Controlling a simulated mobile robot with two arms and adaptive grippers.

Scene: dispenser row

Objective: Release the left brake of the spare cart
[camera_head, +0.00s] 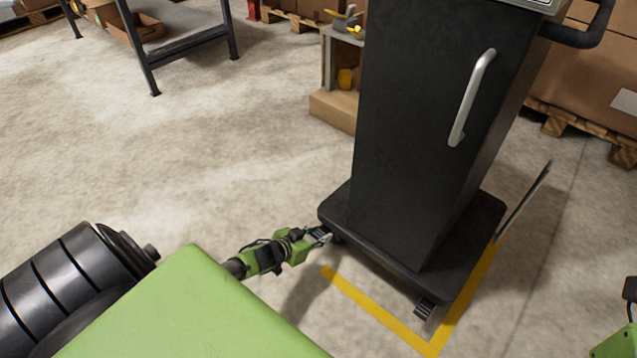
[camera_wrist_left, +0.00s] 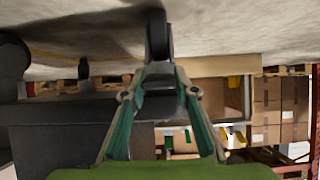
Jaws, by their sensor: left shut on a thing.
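The cart is a tall black cabinet (camera_head: 430,120) with a silver handle (camera_head: 472,97), on a wide black base (camera_head: 400,262) with casters. My left gripper (camera_head: 322,236) is low at the base's left corner. In the left wrist view, which is upside down, a dark caster wheel (camera_wrist_left: 158,36) stands on the floor. My left fingertips (camera_wrist_left: 160,90) are closed in on the dark part at that caster, the brake pedal (camera_wrist_left: 160,78). The pedal's exact position is hard to tell. Another front caster (camera_head: 424,308) is free of my grippers. My right gripper does not show.
Yellow floor tape (camera_head: 375,312) runs along the cart's front and right. A thin upright panel (camera_head: 524,200) stands right of the base. A wooden shelf (camera_head: 335,108) is behind the cart, with boxes on pallets (camera_head: 585,80) at right.

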